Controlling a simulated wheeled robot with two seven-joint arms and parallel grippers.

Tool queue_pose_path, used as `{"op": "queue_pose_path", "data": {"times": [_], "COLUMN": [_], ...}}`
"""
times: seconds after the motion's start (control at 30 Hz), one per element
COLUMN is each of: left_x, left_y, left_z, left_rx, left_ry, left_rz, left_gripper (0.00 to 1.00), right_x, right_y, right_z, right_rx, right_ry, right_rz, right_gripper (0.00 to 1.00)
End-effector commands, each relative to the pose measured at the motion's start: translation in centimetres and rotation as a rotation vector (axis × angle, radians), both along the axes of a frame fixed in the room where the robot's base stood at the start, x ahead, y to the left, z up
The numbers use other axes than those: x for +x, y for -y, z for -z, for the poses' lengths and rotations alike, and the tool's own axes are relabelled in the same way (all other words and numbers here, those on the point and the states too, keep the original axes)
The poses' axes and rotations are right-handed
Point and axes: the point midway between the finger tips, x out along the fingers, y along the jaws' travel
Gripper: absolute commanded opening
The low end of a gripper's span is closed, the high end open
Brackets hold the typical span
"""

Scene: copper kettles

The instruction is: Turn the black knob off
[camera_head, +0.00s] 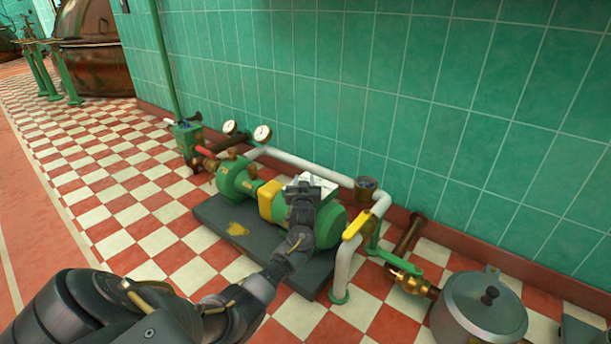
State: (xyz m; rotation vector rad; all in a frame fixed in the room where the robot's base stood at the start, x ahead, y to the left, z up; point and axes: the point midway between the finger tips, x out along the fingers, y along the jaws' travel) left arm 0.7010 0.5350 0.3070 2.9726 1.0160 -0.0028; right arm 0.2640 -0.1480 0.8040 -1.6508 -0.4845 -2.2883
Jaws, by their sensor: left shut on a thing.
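My left arm comes in from the lower left and reaches over the green pump and motor unit (333,222). The left gripper (303,192) is at the pale box (318,182) on top of the motor. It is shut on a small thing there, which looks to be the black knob. The dark fingers hide the knob, so its turn position cannot be told. My right gripper is not in view.
White pipe (342,262) with a yellow lever (357,223) stands right of the motor. A lidded metal pot (478,306) is at lower right. Two gauges (262,133) and a red-handled valve (205,152) are behind left. Green tiled wall (330,80) closes the back; checkered floor at left is clear.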

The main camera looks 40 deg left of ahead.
Motion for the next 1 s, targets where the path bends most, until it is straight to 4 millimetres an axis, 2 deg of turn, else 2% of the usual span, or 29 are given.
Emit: {"op": "queue_pose_path", "data": {"times": [0.33, 0.83, 0.87, 1.0], "left_x": [-0.03, -0.08, -0.08, -0.11], "left_y": [0.05, -0.08, -0.08, -0.14], "left_z": [0.07, 0.09, 0.08, 0.06], "left_rx": [-0.002, 0.000, -0.001, 0.000], "left_ry": [-0.001, 0.000, 0.000, 0.001], "left_rz": [-0.126, -0.146, -0.146, -0.147], "left_gripper": [0.14, 0.14, 0.38, 0.56], "right_x": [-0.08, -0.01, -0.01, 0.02], "right_y": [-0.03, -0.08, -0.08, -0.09], "right_z": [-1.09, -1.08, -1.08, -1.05], "right_rx": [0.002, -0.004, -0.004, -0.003], "right_ry": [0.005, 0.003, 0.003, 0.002], "right_rz": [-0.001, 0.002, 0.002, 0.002], "right_gripper": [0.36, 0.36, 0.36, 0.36]}}
